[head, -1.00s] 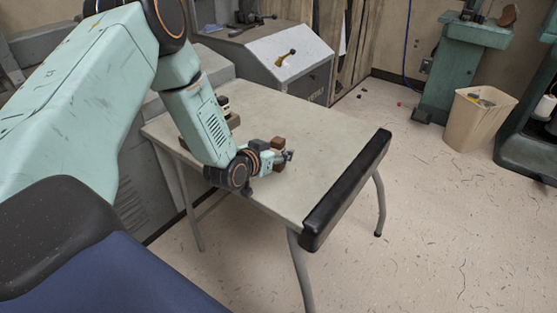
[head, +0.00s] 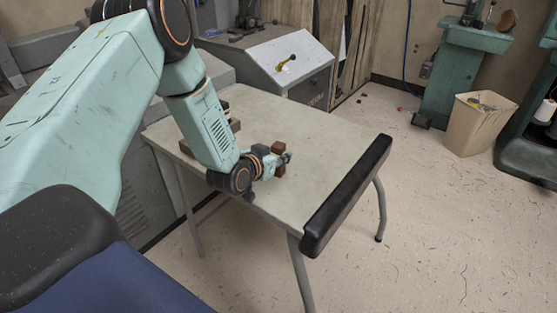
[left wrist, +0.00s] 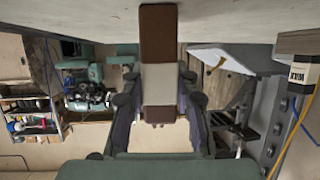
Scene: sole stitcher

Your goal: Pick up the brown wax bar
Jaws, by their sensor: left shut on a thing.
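The brown wax bar (head: 281,169) is a dark brown block near the middle of the table, its two brown ends showing on either side of my left gripper (head: 279,158). In the left wrist view the bar (left wrist: 157,32) stands out as a long brown block with a pale band round its middle. My left gripper (left wrist: 158,95) is shut on it there, with dark fingers on both sides. I cannot tell whether the bar touches the table. My right gripper is not in view.
The grey table (head: 330,145) has a black padded bar (head: 345,195) along its right edge. A beige bin (head: 478,125) stands on the floor. The table's right half is clear.

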